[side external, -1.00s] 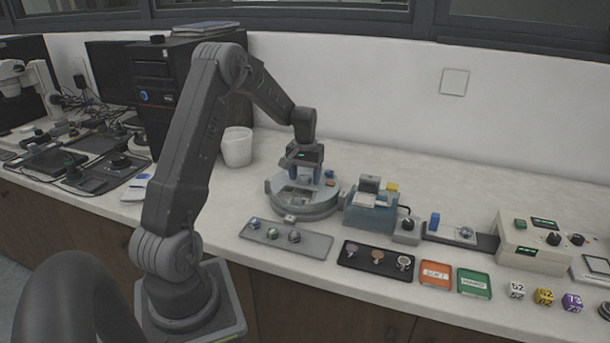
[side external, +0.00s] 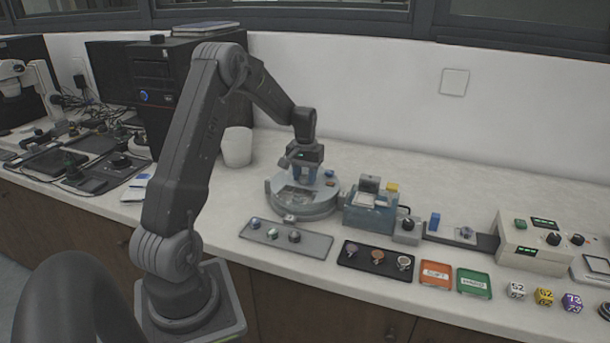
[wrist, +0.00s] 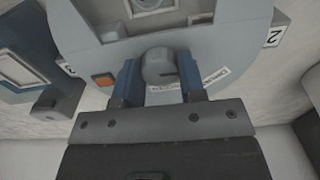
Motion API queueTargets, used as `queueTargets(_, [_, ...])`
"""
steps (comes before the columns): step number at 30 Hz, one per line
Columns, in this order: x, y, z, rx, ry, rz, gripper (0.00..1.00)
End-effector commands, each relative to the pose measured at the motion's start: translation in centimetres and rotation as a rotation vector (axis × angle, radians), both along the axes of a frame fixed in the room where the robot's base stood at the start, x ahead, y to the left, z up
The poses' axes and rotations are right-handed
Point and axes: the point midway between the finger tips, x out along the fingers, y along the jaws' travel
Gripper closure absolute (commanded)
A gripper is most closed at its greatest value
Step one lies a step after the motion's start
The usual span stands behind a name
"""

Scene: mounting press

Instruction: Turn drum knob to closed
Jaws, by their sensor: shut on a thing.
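The drum (side external: 312,209) is a round grey-blue unit standing on the bench behind the grey tray. Its grey drum knob (wrist: 159,67) shows in the wrist view on the pale top, between the two blue fingers of my gripper (wrist: 158,76). My gripper also shows in the side view (side external: 305,178), pointing down over the rear of the drum. It is shut on the knob. A printed label beside the knob is partly covered by the right finger. An orange button (wrist: 103,80) sits left of the knob. The knob is hidden in the side view.
A small blue press unit (side external: 371,208) stands close to the drum's right. A grey tray (side external: 312,247) with several small round pieces lies in front. A white cup (side external: 237,147) stands behind, to the left. The bench behind the drum is clear.

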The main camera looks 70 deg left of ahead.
Motion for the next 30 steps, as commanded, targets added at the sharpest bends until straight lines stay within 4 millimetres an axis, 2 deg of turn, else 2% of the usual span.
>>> queueTargets(8, [0.01, 0.04, 0.04, 0.001, 0.000, -0.081, 1.00])
queueTargets(30, [0.03, 0.04, 0.01, 0.002, 0.000, -0.448, 1.00])
